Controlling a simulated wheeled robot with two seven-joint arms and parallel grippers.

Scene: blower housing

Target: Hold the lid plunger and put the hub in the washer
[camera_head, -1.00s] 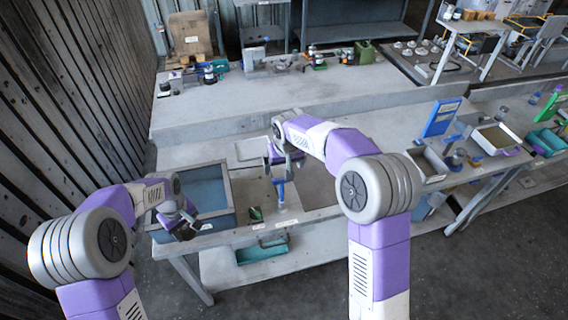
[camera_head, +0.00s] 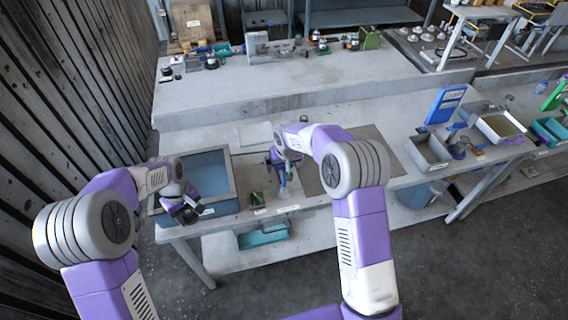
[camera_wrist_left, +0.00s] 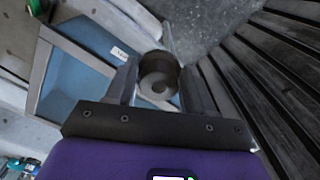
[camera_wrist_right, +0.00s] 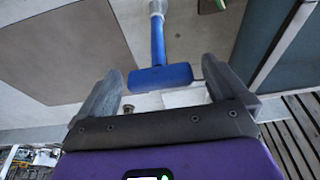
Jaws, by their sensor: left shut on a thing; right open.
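The hub, a dark grey cylinder with a central bore (camera_wrist_left: 158,82), is between the fingers of my left gripper (camera_wrist_left: 160,68), which is shut on it. In the head view my left gripper (camera_head: 185,211) is over the front of a blue-floored, grey-framed box (camera_head: 232,170), which may be the washer. A blue T-shaped handle (camera_wrist_right: 160,77) on a paler stem, apparently the lid plunger, shows in the right wrist view and in the head view (camera_head: 284,188). My right gripper (camera_wrist_right: 162,68) is open, its fingers either side of the handle bar with gaps; the depth between them is unclear.
A brown mat (camera_head: 372,148) lies right of the plunger. A teal bin (camera_head: 264,236) sits on the lower shelf. Grey trays (camera_head: 430,152) and a blue sign (camera_head: 443,105) stand further right.

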